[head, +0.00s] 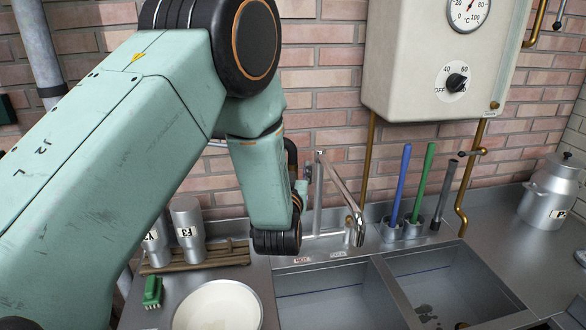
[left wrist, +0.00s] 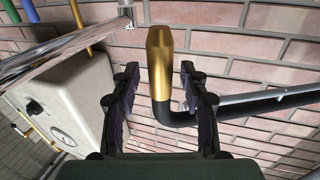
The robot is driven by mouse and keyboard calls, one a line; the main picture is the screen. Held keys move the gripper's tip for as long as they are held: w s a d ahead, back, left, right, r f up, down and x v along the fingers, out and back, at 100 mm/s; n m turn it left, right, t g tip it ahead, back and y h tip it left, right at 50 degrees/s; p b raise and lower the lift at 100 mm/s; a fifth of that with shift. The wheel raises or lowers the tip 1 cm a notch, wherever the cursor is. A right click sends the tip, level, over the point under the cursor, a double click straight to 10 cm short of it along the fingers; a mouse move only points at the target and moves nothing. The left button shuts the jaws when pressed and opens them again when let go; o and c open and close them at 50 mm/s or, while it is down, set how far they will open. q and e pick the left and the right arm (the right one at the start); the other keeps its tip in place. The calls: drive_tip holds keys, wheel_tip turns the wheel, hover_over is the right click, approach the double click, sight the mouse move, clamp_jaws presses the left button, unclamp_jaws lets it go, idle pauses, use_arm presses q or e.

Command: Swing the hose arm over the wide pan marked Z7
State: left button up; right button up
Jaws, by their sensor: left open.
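In the left wrist view a brass nozzle (left wrist: 160,60) on a bent black hose (left wrist: 240,108) stands between the two jaws of my left gripper (left wrist: 158,70). The jaws are open, one on each side, with gaps between them and the nozzle. In the head view my left arm hides most of the hose; a dark curved piece (head: 291,155) shows behind the wrist, and I cannot tell how it joins on. A wide pale round pan (head: 258,297) sits at the bottom, left of the sink; no marking on it is readable. My right gripper is not in view.
A steel swivel tap (head: 343,190) stands behind the double sink (head: 385,270). Blue (head: 399,185) and green (head: 424,180) handles stand right of it. Metal cans (head: 187,230) and a green brush (head: 152,292) are at left. A boiler (head: 420,80) hangs above.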

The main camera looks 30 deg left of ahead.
use_arm(q)
drive_tip(key=shift+a, duration=0.15)
drive_tip(key=shift+c, duration=0.5)
drive_tip(key=shift+w+f, duration=0.1)
drive_tip(key=shift+c, duration=0.7)
clamp_jaws()
